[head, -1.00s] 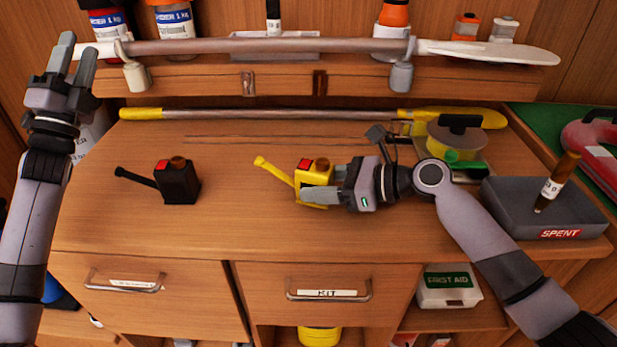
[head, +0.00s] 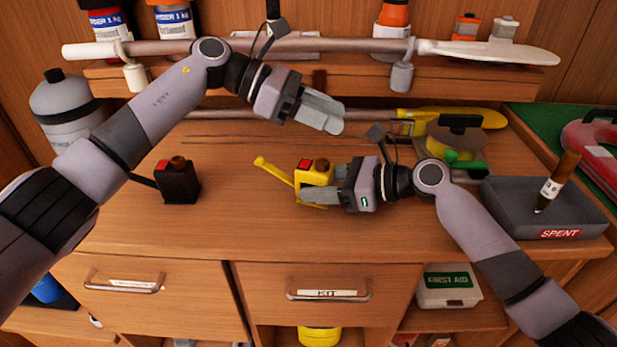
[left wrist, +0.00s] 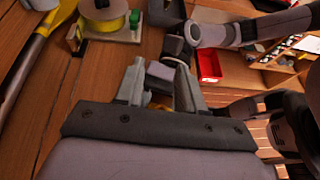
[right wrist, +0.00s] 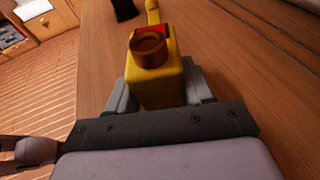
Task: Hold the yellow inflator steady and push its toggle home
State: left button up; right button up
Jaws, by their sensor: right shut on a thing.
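The yellow inflator (head: 316,172) stands upright on the bench top, with a red patch and a brown cap on top. Its yellow toggle (head: 272,170) sticks out up and to the left. My right gripper (head: 322,192) is shut on the inflator's body from the right; the right wrist view shows the yellow body (right wrist: 155,85) between the fingers. My left gripper (head: 325,114) is open and empty, in the air above and behind the inflator. In the left wrist view its fingers (left wrist: 160,82) stand apart, hiding most of the inflator.
A black inflator (head: 178,182) with its own lever stands to the left, beneath my left arm. A paddle (head: 290,45) hangs across the back. The bench front is clear.

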pick_arm(q)
jog(key=f+y, duration=0.1)
jog(key=a+f+m+y, duration=0.1)
jog(key=y, duration=0.1)
jog(key=a+f+y, duration=0.1)
jog(key=y, duration=0.1)
jog(key=shift+f+m, duration=0.15)
jog(key=shift+m, duration=0.25)
jog(key=a+y, duration=0.3)
jog(key=t+y, duration=0.1)
jog(key=y, duration=0.4)
send_over(259, 157)
jog(key=shift+r+m, duration=0.3)
jog(key=shift+r, duration=0.15)
jog(key=shift+f, duration=4.4)
jog(key=c, duration=0.6)
jog(key=shift+o, duration=0.2)
